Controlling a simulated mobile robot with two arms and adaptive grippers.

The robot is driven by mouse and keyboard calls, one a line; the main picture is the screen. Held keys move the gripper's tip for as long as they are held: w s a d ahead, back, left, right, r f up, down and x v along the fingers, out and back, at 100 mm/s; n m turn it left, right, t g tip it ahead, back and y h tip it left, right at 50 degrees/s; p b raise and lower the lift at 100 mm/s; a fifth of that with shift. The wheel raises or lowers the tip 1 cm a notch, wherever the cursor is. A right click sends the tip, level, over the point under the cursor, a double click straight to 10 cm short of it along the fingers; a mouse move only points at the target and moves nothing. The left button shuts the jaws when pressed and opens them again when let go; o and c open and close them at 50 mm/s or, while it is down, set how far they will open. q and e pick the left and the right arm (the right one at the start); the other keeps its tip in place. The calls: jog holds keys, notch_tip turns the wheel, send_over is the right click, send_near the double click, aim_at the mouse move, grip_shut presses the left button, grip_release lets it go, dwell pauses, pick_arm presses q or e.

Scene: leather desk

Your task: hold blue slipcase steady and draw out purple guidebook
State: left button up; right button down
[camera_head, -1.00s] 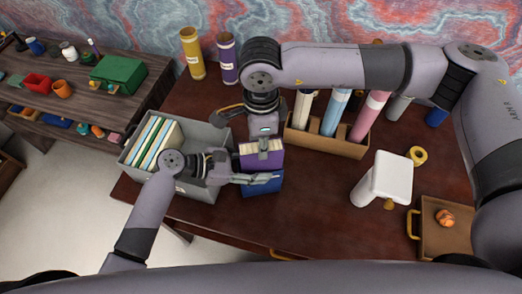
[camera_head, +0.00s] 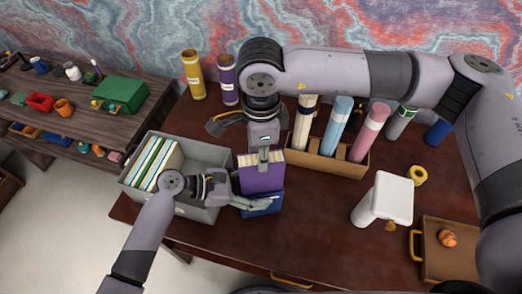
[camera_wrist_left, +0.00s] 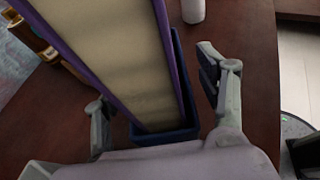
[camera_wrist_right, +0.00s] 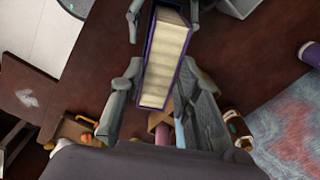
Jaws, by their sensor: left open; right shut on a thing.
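The purple guidebook (camera_head: 262,178) stands upright, its lower end in the blue slipcase (camera_head: 263,207) and much of its cover showing above it. My right gripper (camera_head: 264,157) is shut on the guidebook from above. In the right wrist view the guidebook's cream page edges (camera_wrist_right: 166,62) show between the fingers. My left gripper (camera_head: 258,203) is open at the slipcase. In the left wrist view its fingers are spread either side of the slipcase (camera_wrist_left: 166,136), with a visible gap on the right side. The slipcase's base is hidden.
A grey bin (camera_head: 205,155) with several books stands left of the slipcase. Behind on the right is a brown rack (camera_head: 338,164) holding rolled tubes. A white-topped container (camera_head: 393,195) and a brown tray (camera_head: 450,262) are further right. The front middle of the desk is clear.

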pick_arm(q)
jog(key=shift+a, duration=0.1)
jog(key=v, duration=1.1)
jog(key=shift+a, duration=0.4)
jog(key=shift+s+r, duration=0.1)
pick_arm(e)
jog(key=shift+r, duration=0.15)
